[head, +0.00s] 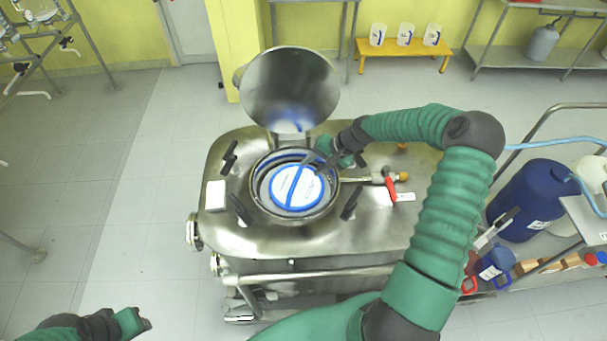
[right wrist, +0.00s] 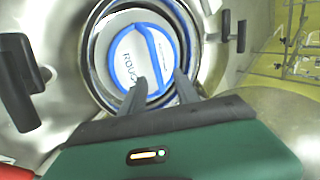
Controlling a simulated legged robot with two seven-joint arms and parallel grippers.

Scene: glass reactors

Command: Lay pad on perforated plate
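The pad (head: 297,187) is a white disc with a blue rim, a blue strap across it and dark lettering. It sits inside the round open port of the steel vessel and also shows in the right wrist view (right wrist: 127,62). No perforated plate can be made out; whatever is under the pad is hidden. My left gripper (head: 136,322) is low at the left, away from the vessel.
The steel vessel (head: 240,235) has its round lid (head: 290,85) standing open behind the port. Black clamps (head: 351,205) surround the port. A red-handled valve (head: 390,187) is to the right. A blue drum (head: 535,200) stands farther right.

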